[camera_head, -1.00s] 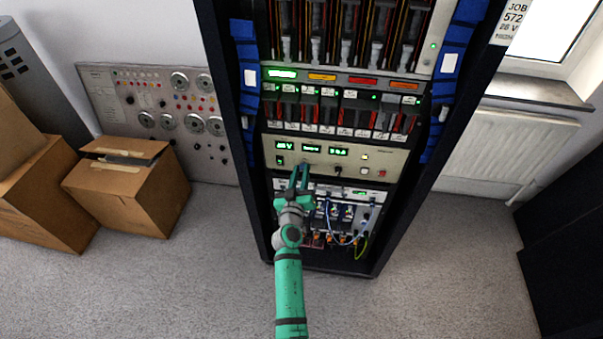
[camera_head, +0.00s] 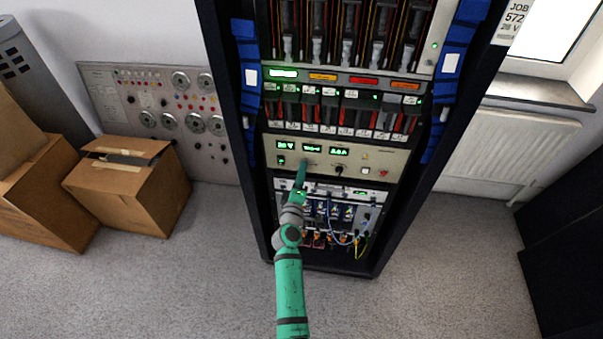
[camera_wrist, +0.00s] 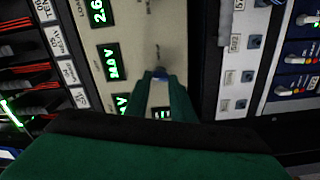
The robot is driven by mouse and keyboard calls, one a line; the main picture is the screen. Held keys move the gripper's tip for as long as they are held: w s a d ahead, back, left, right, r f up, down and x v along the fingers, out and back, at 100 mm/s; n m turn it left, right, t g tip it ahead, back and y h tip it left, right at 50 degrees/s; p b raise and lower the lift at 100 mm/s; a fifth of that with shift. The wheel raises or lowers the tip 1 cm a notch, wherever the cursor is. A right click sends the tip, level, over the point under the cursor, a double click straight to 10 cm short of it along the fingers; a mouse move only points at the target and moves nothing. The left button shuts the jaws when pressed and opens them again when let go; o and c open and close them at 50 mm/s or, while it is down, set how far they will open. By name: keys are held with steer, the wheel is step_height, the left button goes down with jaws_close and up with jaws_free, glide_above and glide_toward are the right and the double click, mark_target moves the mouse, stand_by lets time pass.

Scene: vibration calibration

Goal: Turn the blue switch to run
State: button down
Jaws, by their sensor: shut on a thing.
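The beige control panel (camera_head: 268,147) with three green displays sits in the middle of the dark rack. My gripper (camera_head: 301,165) reaches up to this panel, just below the middle display. In the wrist view, the green fingers of my gripper (camera_wrist: 161,83) close in on a small bluish knob, the blue switch (camera_wrist: 160,71), on the panel face. The fingers hide most of the switch, so its pointer and exact setting cannot be read. In the head view the switch is covered by my gripper.
A black knob (camera_head: 339,169) and a red button (camera_head: 383,173) sit to the right on the same panel. Labelled modules (camera_head: 320,110) are above. A lower unit with loose cables (camera_head: 345,225) is below. Cardboard boxes (camera_head: 125,185) stand on the floor at left.

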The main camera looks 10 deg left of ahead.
steer(key=shift+f+n, duration=0.1)
steer(key=shift+n, duration=1.2)
steer(key=c, duration=1.5)
jaws_free()
steer(key=s, duration=1)
steer(key=shift+s, duration=0.4)
